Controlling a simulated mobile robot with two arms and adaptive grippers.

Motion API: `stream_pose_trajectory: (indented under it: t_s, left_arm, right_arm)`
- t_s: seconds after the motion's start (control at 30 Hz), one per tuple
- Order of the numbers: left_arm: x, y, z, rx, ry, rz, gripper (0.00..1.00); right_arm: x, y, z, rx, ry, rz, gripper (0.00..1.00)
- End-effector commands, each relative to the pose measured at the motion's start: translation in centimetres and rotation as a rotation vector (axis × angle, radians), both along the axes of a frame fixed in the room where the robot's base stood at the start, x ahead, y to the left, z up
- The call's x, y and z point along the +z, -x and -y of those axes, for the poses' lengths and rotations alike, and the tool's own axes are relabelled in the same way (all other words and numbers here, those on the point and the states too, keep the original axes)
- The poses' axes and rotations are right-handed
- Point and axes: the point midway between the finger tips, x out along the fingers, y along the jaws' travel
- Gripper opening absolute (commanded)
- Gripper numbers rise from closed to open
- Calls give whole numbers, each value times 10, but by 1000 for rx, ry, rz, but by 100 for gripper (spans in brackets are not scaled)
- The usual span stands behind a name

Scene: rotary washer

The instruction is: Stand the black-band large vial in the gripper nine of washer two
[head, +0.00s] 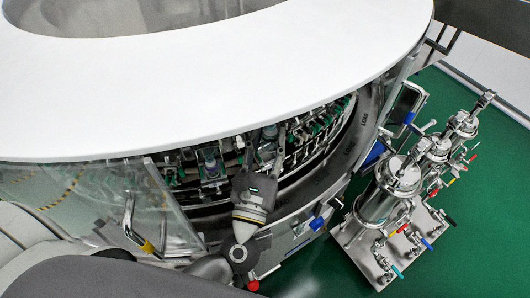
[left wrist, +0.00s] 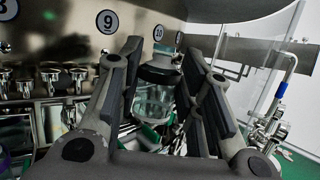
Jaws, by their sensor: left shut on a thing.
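My left gripper (head: 268,150) reaches into the open front of the rotary washer (head: 215,75) in the head view. In the left wrist view my left gripper (left wrist: 162,68) is shut on a clear glass vial (left wrist: 155,97) with a dark band near its top. The vial looks roughly upright between the finger pads. A round sign marked 9 (left wrist: 107,21) is on the wall behind, left of the vial. A sign marked 10 (left wrist: 158,32) is just above the vial. The vial's lower end is partly hidden, and I cannot tell whether it touches a washer gripper. My right gripper is not in view.
Several metal washer grippers and nozzles (left wrist: 62,78) line the wall to the left. A clear guard panel (left wrist: 262,45) stands at the right. In the head view, a steel filter unit (head: 388,198) stands right of the washer on green floor.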

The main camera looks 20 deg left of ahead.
Motion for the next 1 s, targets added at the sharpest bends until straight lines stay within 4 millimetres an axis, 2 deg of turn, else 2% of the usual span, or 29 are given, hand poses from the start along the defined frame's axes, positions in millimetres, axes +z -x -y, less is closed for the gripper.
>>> stream_pose_trajectory:
  t_s: [0.27,0.37,0.57,1.0]
  left_arm:
    - [-17,-11,-8,0,-1,1,12]
    - [-32,-19,-14,1,-3,2,12]
    - [-57,-19,-13,-1,0,0,12]
    - [-62,-19,-13,0,0,1,12]
  right_arm:
    - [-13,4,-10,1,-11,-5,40]
    - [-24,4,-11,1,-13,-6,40]
    - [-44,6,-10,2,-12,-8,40]
    - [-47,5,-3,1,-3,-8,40]
